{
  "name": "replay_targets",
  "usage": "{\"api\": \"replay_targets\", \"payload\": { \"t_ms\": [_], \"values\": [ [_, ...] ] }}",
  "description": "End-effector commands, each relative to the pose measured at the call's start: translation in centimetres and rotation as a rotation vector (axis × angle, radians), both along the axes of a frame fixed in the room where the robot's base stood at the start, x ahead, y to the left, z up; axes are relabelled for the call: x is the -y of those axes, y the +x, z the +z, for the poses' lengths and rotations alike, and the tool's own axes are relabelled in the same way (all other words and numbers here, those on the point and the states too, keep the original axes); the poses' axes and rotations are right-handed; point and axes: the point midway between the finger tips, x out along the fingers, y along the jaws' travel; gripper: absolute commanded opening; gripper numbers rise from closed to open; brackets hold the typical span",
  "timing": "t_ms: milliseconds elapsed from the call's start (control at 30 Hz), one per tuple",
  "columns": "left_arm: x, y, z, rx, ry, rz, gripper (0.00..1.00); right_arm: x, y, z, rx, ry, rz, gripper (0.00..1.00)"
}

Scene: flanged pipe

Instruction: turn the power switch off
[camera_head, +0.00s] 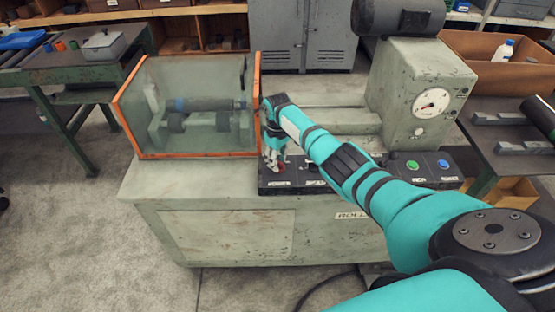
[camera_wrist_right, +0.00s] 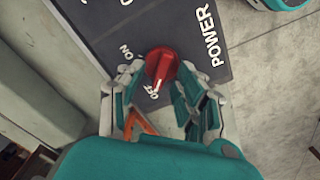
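The red power switch (camera_wrist_right: 162,65) is a round knob on a dark panel, beside the labels POWER, ON and OFF in the right wrist view. Its raised grip and white mark point towards OFF. In the head view the knob (camera_head: 279,167) shows at the panel's left end, partly hidden by my gripper. My right gripper (camera_wrist_right: 162,72) is open, with one finger on each side of the knob. Its fingertips are close to the knob; I cannot tell whether they touch it. My left gripper is not in view.
The control panel (camera_head: 393,182) runs along the machine's front edge, with green (camera_head: 412,165) and blue (camera_head: 443,164) buttons at its right. A clear guard box with an orange frame (camera_head: 257,98) stands close to my right gripper. A gauge (camera_head: 431,103) is on the grey housing.

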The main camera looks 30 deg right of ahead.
Motion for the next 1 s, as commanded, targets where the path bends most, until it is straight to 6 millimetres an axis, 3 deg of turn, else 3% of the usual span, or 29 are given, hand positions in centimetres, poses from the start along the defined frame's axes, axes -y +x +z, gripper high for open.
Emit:
{"api": "replay_targets", "payload": {
  "t_ms": [267,700,1000],
  "values": [
    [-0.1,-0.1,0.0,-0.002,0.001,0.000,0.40,0.0,0.0,0.7,0.001,0.000,0.000,0.35],
    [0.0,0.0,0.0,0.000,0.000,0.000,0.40,0.0,0.1,9.2,0.004,0.000,0.000,0.35],
    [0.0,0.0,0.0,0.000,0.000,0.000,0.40,0.0,0.0,12.0,0.000,0.000,0.000,0.35]
  ]
}}
